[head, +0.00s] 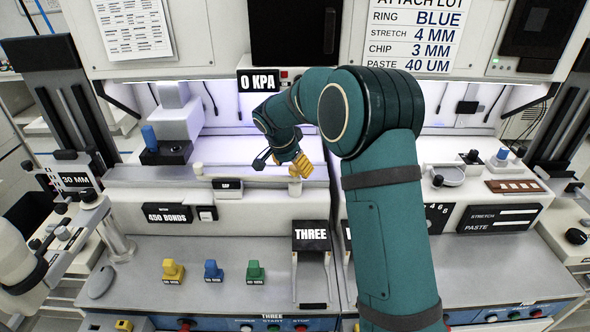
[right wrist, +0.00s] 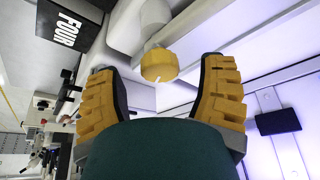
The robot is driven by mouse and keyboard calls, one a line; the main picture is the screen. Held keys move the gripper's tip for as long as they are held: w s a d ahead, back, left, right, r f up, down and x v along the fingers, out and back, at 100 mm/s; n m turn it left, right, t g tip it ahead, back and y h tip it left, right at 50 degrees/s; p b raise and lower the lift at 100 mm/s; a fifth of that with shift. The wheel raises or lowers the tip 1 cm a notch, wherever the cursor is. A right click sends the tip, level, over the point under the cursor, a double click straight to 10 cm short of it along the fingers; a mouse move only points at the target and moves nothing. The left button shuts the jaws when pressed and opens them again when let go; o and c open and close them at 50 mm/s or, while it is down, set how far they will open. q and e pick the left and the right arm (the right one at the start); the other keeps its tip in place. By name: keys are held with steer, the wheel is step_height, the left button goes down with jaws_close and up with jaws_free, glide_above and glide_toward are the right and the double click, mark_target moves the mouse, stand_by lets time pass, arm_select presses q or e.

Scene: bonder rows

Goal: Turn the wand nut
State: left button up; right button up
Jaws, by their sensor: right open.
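The wand nut appears to be the round, yellowish knob (right wrist: 159,66) at the end of a pale cylindrical fitting in the right wrist view. My right gripper (right wrist: 160,88) is open, with one ridged yellow finger pad on each side of the picture. The knob shows between the pads, toward their tips, with clear gaps on both sides and no contact visible. In the head view my right gripper (head: 301,166) is above the bench, near a short pale post (head: 294,187). I cannot make out the knob there. My left gripper is not seen.
Yellow, blue and green blocks (head: 213,270) stand on the grey front ledge. A THREE sign (head: 311,236) stands just right of them. A 0 KPA sign (head: 258,82) hangs behind my right arm. A blue-topped device (head: 165,150) is at the back left.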

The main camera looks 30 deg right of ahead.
steer(key=v, duration=0.9)
steer(key=shift+r, duration=0.35)
steer(key=shift+s, duration=0.1)
